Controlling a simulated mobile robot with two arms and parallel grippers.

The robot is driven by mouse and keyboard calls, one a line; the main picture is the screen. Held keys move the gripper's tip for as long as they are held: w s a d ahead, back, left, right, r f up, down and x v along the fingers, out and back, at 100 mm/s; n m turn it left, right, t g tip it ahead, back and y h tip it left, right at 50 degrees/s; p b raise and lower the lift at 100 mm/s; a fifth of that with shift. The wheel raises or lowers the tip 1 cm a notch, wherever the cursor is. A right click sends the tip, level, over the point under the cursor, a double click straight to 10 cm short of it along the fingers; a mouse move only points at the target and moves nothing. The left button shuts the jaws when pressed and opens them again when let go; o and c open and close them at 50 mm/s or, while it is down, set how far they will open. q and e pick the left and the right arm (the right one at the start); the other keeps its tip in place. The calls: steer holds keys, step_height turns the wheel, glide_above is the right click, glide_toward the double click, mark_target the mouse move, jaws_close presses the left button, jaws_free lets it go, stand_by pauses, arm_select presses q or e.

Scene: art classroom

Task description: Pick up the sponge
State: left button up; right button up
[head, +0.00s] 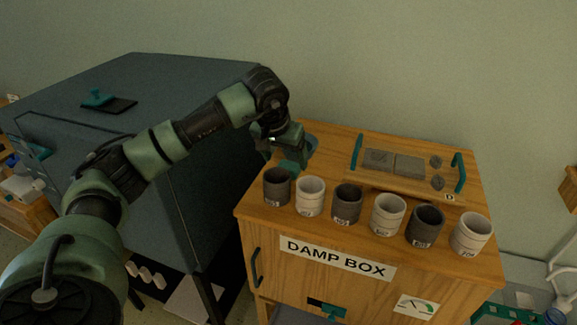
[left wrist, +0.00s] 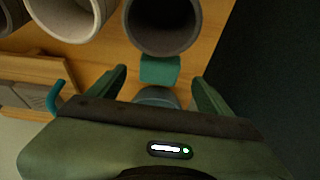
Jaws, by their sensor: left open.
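A small teal block (left wrist: 160,70), which looks like the sponge, lies on the wooden box top (head: 330,135) in the left wrist view. It is between the fingers of my left gripper (left wrist: 160,83) in that picture, just beside a dark grey cup. My left gripper (head: 291,160) is open and points down near the back left of the box top. A blue-grey round thing (left wrist: 157,97) shows partly under the gripper, and its blue rim (head: 312,143) shows behind the gripper in the head view. My right gripper is not seen.
A row of several dark and pale cups (head: 347,204) stands along the front of the damp box (head: 337,262). A wooden tray (head: 405,184) with teal handles holds grey tiles behind them. A large dark cabinet (head: 190,85) stands close on the left.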

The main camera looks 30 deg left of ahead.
mark_target(288, 165)
arm_select(q)
steer(key=x, duration=0.3)
steer(key=shift+w+f+p, duration=0.2)
steer(key=shift+w+p, duration=0.15)
steer(key=shift+a+f, duration=0.1)
steer(key=shift+s, duration=0.1)
steer(key=shift+c, duration=0.3)
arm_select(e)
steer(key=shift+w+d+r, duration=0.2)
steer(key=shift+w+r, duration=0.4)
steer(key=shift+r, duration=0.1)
arm_select(q)
steer(key=c, duration=1.3)
steer(key=shift+c, duration=0.2)
